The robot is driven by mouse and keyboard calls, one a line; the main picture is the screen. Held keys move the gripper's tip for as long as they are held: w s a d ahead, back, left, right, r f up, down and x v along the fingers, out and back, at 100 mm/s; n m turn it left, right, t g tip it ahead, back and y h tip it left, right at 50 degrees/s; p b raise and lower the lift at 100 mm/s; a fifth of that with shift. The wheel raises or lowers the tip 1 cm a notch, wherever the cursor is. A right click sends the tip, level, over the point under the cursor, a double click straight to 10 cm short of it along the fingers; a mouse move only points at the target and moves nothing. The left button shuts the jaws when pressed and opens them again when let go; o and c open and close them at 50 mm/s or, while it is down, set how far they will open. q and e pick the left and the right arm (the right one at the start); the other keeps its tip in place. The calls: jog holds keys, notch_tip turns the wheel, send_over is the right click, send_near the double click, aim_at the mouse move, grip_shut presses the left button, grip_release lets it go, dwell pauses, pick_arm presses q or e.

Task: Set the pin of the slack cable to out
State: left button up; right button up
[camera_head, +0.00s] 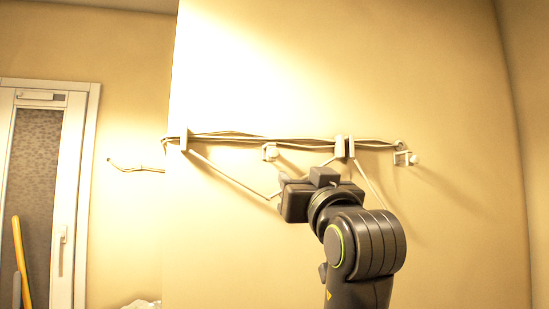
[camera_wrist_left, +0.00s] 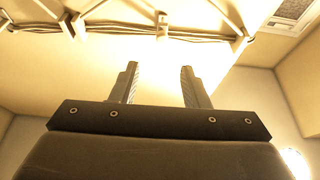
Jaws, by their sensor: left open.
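A bundle of thin cables (camera_head: 235,138) runs level along the pale wall, held by several small light brackets. One cable (camera_head: 232,176) sags below the bundle in a V, its low part partly hidden behind my left gripper (camera_head: 298,194). A small light block (camera_head: 270,152) hangs just under the bundle, and another fitting (camera_head: 404,157) is at its right end. I cannot tell which is the pin or how it is set. In the left wrist view my left gripper (camera_wrist_left: 158,80) is open and empty, its fingers apart, below the cables (camera_wrist_left: 120,33) and a bracket (camera_wrist_left: 162,26).
A white-framed door (camera_head: 70,180) with a handle is at the left, with a yellow pole (camera_head: 22,262) leaning before it. A short loose cable end (camera_head: 136,169) sticks out left of the wall panel. The wall below the bundle is otherwise bare.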

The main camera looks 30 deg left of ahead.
pick_arm(q)
jog(key=p, duration=1)
send_near(275, 153)
jog(key=x, duration=0.9)
jog(key=shift+w+a+r, duration=0.15)
jog(key=shift+a+r, duration=0.05)
jog(key=shift+r, duration=0.05)
jog(key=shift+w+a, duration=0.35)
jog(key=shift+a, duration=0.05)
jog(key=shift+c, duration=0.2)
grip_shut()
